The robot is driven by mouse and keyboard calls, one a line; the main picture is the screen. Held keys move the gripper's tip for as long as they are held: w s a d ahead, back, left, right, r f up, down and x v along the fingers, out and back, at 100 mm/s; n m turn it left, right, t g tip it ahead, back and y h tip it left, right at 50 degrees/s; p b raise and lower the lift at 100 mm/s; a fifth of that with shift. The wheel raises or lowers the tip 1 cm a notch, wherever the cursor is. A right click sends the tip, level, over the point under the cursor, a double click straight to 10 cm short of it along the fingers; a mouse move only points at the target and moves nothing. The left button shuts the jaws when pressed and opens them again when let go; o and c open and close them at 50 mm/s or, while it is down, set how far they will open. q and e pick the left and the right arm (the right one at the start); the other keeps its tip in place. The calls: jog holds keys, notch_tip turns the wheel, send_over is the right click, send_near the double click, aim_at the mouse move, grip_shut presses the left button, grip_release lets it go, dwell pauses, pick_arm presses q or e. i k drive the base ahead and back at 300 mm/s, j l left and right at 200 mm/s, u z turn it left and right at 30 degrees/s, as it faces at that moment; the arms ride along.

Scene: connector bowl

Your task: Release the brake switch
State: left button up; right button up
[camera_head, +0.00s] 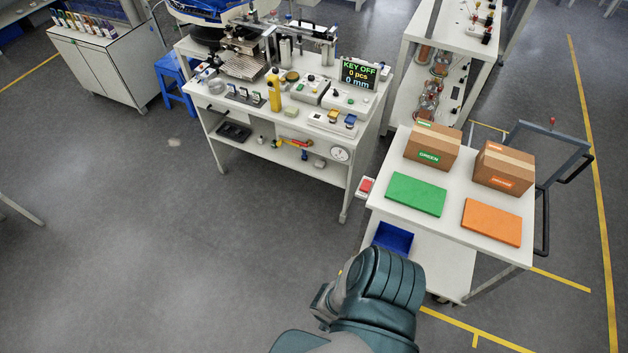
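A small white box with a red switch (366,186) is on the left edge of the white cart (451,206). It is the likeliest brake switch; its position is too small to read. One of my arms, teal and grey, rises from the bottom middle, in front of the cart's lower left part and below the red switch. A clear gap of picture lies between the arm and the switch. I cannot make out fingertips of either gripper. No second arm shows clearly.
On the cart are a green mat (415,194), an orange mat (491,222) and two cardboard boxes (432,147) (503,169). A blue bin (393,238) sits below. A workbench (215,125) with instruments stands behind left. The floor at left is clear.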

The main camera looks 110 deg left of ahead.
aim_at(365, 186)
jog(key=u, duration=3.15)
